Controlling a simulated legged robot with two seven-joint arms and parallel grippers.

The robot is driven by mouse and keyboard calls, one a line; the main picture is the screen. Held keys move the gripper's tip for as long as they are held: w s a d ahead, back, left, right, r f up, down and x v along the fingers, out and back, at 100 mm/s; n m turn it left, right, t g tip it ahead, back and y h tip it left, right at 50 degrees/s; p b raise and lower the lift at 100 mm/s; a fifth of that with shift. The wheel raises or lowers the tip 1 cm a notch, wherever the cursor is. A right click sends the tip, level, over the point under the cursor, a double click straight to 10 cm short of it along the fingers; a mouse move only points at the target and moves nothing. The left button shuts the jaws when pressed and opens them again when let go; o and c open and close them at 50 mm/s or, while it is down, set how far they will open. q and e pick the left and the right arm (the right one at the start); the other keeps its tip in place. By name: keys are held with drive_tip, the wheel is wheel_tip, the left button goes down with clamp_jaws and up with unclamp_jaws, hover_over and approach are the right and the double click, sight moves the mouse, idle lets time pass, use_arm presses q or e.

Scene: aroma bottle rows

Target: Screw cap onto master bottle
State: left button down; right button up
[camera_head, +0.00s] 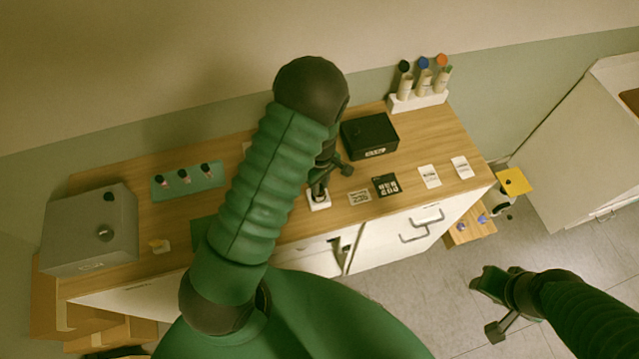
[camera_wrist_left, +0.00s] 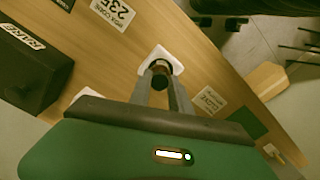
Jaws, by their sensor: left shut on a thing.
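My left gripper (camera_head: 318,190) points down over a small white holder (camera_head: 319,204) at the front middle of the wooden table. In the left wrist view its two fingers (camera_wrist_left: 161,88) are closed around a small dark round cap (camera_wrist_left: 160,67), right above the white holder (camera_wrist_left: 177,66). The master bottle under the cap is mostly hidden by the fingers and cap, and I cannot tell whether the cap is seated on its neck. My right gripper (camera_head: 488,308) hangs over the floor at the lower right, away from the table, with nothing visible in it.
A black box (camera_head: 369,134) stands behind the holder. A white rack (camera_head: 418,102) with coloured-cap bottles is at the back right. A green tray (camera_head: 187,181) with small dark-topped bottles and a grey box (camera_head: 89,230) are left. Flat label cards, including one card (camera_head: 429,176), lie right.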

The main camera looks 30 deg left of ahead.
use_arm(q)
drive_tip(key=shift+f+m+b, duration=0.1)
drive_tip(key=shift+m+b, duration=0.2)
drive_tip(key=shift+m, duration=0.7)
drive_tip(key=m, duration=0.3)
drive_tip(key=shift+b, duration=0.35)
drive_tip(key=m, duration=0.9)
drive_tip(key=shift+m, duration=0.3)
drive_tip(key=shift+r+m, duration=0.2)
drive_tip(key=shift+m, duration=1)
drive_tip(key=shift+a+m, duration=0.1)
drive_tip(key=shift+m, duration=0.6)
drive_tip(key=shift+w+f, duration=0.1)
drive_tip(key=shift+f, duration=0.05)
